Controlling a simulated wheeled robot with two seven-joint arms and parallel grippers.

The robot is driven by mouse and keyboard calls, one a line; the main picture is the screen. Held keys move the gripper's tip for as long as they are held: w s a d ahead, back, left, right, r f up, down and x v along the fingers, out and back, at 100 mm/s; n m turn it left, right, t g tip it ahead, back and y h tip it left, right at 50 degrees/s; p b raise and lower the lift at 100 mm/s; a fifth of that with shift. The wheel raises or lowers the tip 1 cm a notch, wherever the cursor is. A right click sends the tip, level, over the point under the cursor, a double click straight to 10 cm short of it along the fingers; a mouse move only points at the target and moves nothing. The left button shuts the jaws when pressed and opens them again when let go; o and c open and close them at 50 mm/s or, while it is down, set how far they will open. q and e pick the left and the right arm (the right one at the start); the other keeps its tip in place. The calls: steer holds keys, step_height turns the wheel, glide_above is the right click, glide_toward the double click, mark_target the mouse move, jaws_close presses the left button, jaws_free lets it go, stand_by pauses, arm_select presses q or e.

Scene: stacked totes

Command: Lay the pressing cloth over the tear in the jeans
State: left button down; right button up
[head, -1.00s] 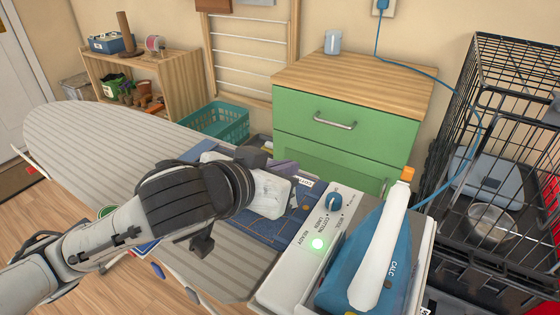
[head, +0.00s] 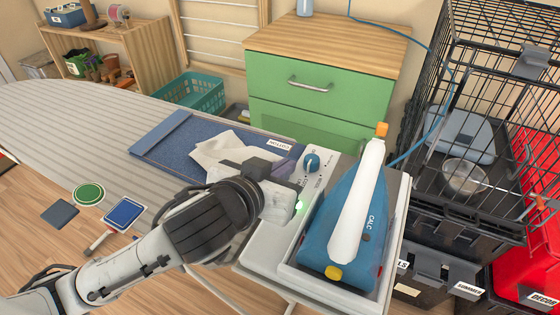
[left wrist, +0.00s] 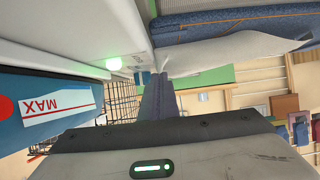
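The white pressing cloth (head: 222,150) lies rumpled over the right part of the blue jeans (head: 172,150), on the ironing board (head: 60,120). My left gripper (head: 262,172) is at the cloth's right end, beside the iron's base. In the left wrist view its fingers (left wrist: 158,75) look closed together, with the end of the cloth (left wrist: 225,52) at their tips. The denim (left wrist: 235,25) shows just beyond the cloth. The fingertips are mostly hidden in the head view. I cannot see the tear; the cloth or my arm may cover it. My right gripper is out of view.
A blue iron (head: 345,215) rests on its white base (head: 270,245), close to the right of my gripper. A green cabinet (head: 310,95) stands behind. A wire crate (head: 480,110) is at the right.

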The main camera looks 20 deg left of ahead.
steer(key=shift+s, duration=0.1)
arm_select(q)
steer(key=c, duration=2)
jaws_free()
steer(key=o, duration=0.6)
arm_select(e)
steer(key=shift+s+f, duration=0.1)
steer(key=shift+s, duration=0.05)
arm_select(q)
steer(key=shift+o, duration=0.6)
steer(key=o, duration=0.6)
steer(key=shift+o, duration=0.2)
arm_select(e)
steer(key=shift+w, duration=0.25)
